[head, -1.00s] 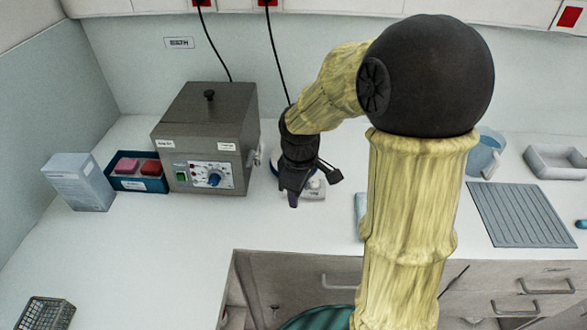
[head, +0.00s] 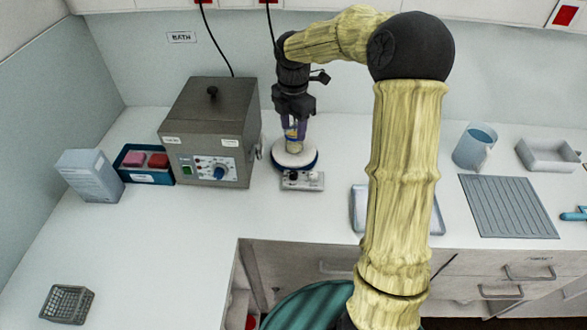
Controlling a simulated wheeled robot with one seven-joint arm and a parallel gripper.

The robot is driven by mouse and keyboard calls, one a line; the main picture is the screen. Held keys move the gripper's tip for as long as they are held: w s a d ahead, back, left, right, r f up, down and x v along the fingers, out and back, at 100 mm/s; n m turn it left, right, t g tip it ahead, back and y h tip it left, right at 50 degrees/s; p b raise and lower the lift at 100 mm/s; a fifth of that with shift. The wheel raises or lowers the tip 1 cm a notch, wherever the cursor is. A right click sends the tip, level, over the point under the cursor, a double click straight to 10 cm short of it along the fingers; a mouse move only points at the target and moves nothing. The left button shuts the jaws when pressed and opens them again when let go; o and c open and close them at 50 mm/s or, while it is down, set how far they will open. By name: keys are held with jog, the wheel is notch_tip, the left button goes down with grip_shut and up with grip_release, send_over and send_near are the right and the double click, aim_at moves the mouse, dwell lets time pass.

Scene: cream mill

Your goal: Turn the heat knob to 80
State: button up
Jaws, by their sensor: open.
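A grey box-shaped bath unit (head: 208,120) stands on the left of the counter. Its front panel has a blue knob (head: 219,173) with scale marks around it, too small to read. To its right is a low device with a round white plate (head: 294,157) on a blue base. Its small front panel (head: 303,181) carries dark knobs. My gripper (head: 294,136) is open and points down above the white plate. A small yellowish object (head: 293,146) shows just below the fingers; I cannot tell whether they touch it. My gripper is apart from the blue knob.
A blue tray (head: 146,178) with red and pink blocks and a pale box (head: 90,175) stand left of the bath unit. A wire basket (head: 68,304) is at front left. A jug (head: 474,147) and ribbed mat (head: 507,206) are at right.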

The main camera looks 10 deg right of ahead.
aim_at(293, 173)
notch_tip(293, 173, down, 17)
jog(key=shift+f+p, duration=0.15)
jog(key=shift+p, duration=0.75)
jog(key=c, duration=1)
